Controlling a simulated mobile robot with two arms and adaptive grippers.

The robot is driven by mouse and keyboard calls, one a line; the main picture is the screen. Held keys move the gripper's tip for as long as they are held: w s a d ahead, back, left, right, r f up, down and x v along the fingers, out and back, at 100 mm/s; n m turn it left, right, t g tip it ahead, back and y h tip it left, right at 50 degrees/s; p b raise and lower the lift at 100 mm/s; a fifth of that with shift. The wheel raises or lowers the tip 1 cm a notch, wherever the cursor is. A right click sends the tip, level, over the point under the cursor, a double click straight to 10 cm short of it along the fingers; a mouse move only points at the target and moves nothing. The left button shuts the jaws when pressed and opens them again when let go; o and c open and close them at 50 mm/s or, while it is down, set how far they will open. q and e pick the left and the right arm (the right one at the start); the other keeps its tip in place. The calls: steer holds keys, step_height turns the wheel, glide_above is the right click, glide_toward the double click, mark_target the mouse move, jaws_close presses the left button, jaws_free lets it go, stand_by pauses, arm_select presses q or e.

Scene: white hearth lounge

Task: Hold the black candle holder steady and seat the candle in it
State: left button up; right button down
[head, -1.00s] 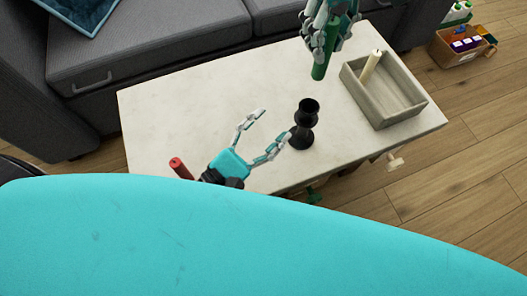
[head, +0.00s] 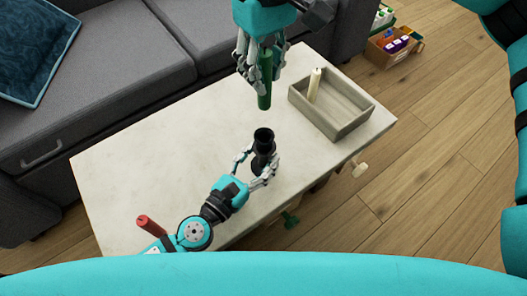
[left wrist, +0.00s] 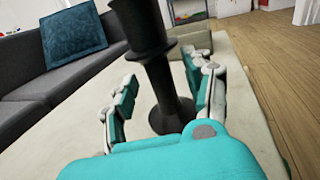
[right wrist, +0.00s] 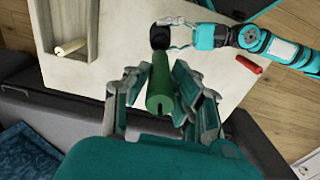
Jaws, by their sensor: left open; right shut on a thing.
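The black candle holder (head: 263,146) stands upright on the pale table (head: 130,170). My left gripper (head: 256,170) is open around it, one finger on each side; the left wrist view shows the holder (left wrist: 160,85) between the spread fingers, with gaps beside its stem. My right gripper (head: 259,68) is shut on a green candle (head: 265,88), which points down above the table, behind and above the holder's cup. The right wrist view shows the green candle (right wrist: 161,85) between the fingers, its far end near the holder (right wrist: 160,38).
A grey wooden tray (head: 345,122) with a cream candle (head: 314,85) stands at the table's right. A red candle (head: 150,225) lies near the front left edge. A grey sofa (head: 120,75) borders the back. A box of bottles (head: 392,45) stands on the floor.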

arm_select(q)
steer(key=shift+x, duration=0.85)
steer(key=shift+c, duration=0.2)
jaws_close()
